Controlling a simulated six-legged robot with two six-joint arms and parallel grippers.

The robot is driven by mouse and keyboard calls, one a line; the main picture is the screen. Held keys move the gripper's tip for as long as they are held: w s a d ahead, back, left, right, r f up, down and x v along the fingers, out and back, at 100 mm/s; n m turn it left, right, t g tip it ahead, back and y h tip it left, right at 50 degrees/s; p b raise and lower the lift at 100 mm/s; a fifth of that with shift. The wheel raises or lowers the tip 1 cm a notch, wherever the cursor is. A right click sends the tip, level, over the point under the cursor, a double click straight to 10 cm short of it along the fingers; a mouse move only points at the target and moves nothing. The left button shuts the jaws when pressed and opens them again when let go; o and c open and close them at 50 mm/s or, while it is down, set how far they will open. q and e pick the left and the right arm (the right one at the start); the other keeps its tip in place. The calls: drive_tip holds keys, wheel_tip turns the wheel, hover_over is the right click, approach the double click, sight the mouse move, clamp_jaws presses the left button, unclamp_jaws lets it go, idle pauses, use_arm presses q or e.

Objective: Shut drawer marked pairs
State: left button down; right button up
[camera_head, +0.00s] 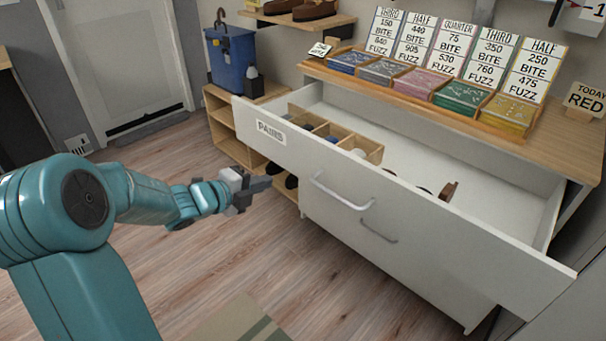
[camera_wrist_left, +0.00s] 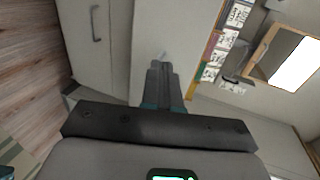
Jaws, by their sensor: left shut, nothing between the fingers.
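The white drawer marked PAIRS (camera_head: 400,215) stands pulled far out of the white dresser in the head view. Its label (camera_head: 271,132) is at the left end of its front, and a grey bar handle (camera_head: 342,192) is near the middle. A wooden divider (camera_head: 335,138) with small items lies inside at the left. My left gripper (camera_head: 262,184) is shut and empty, to the left of the drawer front and below the label. In the left wrist view, the shut fingers (camera_wrist_left: 160,80) show against a pale surface. My right gripper is not in view.
A second handle (camera_head: 378,231) is on the drawer below. The dresser top (camera_head: 560,148) holds colored card trays and signs. A low shelf (camera_head: 222,125) with a blue bin (camera_head: 231,62) stands at the left. The wood floor (camera_head: 250,250) in front is clear apart from a rug (camera_head: 235,322).

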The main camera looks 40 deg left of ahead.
sight(311, 165)
use_arm(q)
drive_tip(key=x, duration=0.4)
drive_tip(key=b+x, duration=0.1)
drive_tip(key=x, duration=0.3)
drive_tip(key=r+x, duration=0.1)
drive_tip(key=x, duration=0.4)
drive_tip(key=shift+w+d, duration=0.15)
drive_tip(key=shift+w, duration=0.35)
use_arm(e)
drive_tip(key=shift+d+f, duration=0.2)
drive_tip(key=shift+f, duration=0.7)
